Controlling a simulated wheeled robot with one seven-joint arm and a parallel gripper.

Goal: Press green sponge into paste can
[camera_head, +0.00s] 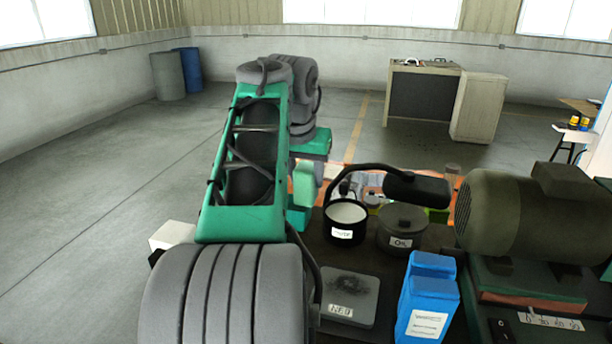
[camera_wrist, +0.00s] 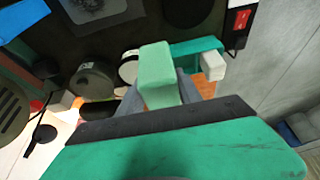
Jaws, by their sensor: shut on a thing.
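My gripper (camera_head: 314,168) is shut on the light green sponge (camera_head: 303,184), a block that also shows in the wrist view (camera_wrist: 157,72). The black paste can (camera_head: 345,232) stands open on the dark bench with pale paste inside and a white label. The sponge is up and to the left of the can in the head view, apart from it there. In the wrist view the sponge overlaps the edge of the can (camera_wrist: 127,70), hiding part of it. Its height above the bench is hard to tell.
A lidded oil can (camera_head: 402,229) stands right of the paste can, with a dark curved-handled object behind. A teal block (camera_wrist: 188,50) is close by on the other side. A grey scale (camera_head: 347,298), blue bottles (camera_head: 428,300) and a large motor (camera_head: 530,215) crowd the bench.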

